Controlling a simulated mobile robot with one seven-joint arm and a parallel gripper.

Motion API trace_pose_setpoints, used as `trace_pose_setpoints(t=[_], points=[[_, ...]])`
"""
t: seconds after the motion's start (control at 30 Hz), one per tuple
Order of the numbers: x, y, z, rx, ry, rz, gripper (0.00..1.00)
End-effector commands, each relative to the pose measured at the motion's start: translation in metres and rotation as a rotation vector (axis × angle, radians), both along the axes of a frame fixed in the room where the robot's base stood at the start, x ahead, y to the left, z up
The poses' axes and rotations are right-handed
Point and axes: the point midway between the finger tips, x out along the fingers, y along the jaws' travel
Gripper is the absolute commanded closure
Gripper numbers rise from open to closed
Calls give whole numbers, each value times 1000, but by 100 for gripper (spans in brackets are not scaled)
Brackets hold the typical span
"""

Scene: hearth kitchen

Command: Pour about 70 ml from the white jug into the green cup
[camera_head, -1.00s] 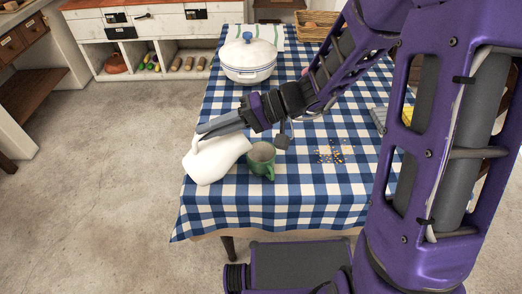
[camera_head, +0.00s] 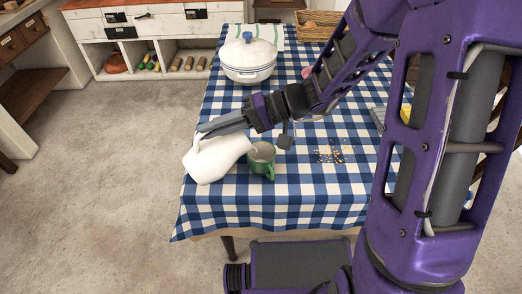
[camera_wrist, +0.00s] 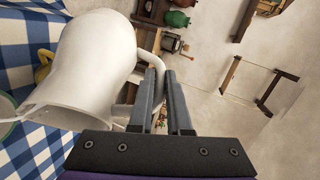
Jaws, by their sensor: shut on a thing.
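The white jug (camera_head: 210,160) is tilted on its side at the left edge of the table, its mouth toward the green cup. The green cup (camera_head: 262,168) stands upright on the cloth just right of the jug, with its handle toward the front right. My gripper (camera_head: 203,130) is shut on the jug's handle. In the wrist view, the jug (camera_wrist: 95,65) fills the left, with the fingers (camera_wrist: 165,100) closed around its handle. A small part of the green cup (camera_wrist: 6,112) shows at the left edge. I cannot tell whether liquid is flowing.
The table has a blue checked cloth (camera_head: 270,208). A white lidded pot (camera_head: 249,62) stands behind my gripper. Small yellow-orange bits (camera_head: 330,153) lie scattered right of the cup. A wicker basket (camera_head: 316,26) is at the back. The cloth at the front is clear.

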Motion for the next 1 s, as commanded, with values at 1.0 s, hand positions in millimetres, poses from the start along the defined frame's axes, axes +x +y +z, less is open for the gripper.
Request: trace_pose_setpoints(t=[1.0], points=[[11,-19,-1,95,53,0,100]])
